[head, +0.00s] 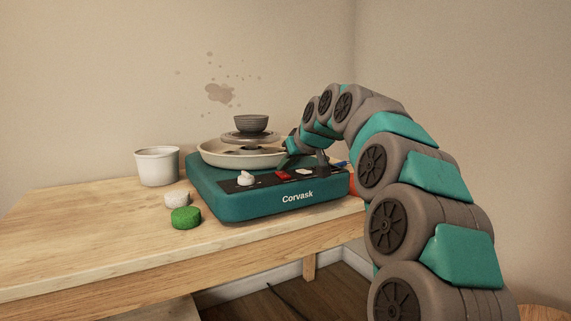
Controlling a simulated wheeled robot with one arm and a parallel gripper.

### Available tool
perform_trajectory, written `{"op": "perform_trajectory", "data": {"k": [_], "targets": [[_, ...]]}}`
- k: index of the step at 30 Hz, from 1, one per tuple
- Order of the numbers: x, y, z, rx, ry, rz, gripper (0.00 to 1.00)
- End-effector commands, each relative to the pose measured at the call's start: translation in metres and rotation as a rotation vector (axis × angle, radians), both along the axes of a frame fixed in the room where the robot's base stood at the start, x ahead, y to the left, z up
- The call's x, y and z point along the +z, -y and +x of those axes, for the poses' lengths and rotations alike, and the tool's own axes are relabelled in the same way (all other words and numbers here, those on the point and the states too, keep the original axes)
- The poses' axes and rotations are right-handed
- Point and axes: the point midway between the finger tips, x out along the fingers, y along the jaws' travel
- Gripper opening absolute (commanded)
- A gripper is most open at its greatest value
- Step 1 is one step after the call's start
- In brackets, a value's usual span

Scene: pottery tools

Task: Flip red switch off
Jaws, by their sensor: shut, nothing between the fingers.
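The red switch (283,176) sits on the dark control panel of the teal pottery wheel (230,205), which is marked "Corvask". It is between a white knob (245,179) and a small white control (304,171). I cannot tell from this view which way the switch is set. My gripper (290,160) is shut and empty, low over the right side of the wheel, close behind the switch. Its fingertips are small and dark here, and I cannot tell whether they touch anything.
A grey bowl (251,123) stands on the wheel head above the cream splash pan (215,155). A white bucket (157,167), a pale sponge (177,199) and a green round piece (186,218) are on the wooden table (90,225) to the left. The table's front left is clear.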

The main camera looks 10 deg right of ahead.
Motion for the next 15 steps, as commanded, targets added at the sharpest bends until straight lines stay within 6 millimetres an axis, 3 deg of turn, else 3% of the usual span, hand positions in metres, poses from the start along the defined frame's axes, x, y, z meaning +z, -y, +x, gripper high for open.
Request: {"op": "perform_trajectory", "data": {"k": [15], "targets": [[-0.0031,-0.0008,0.002,0.001,-0.041,-0.013,0.0]]}}
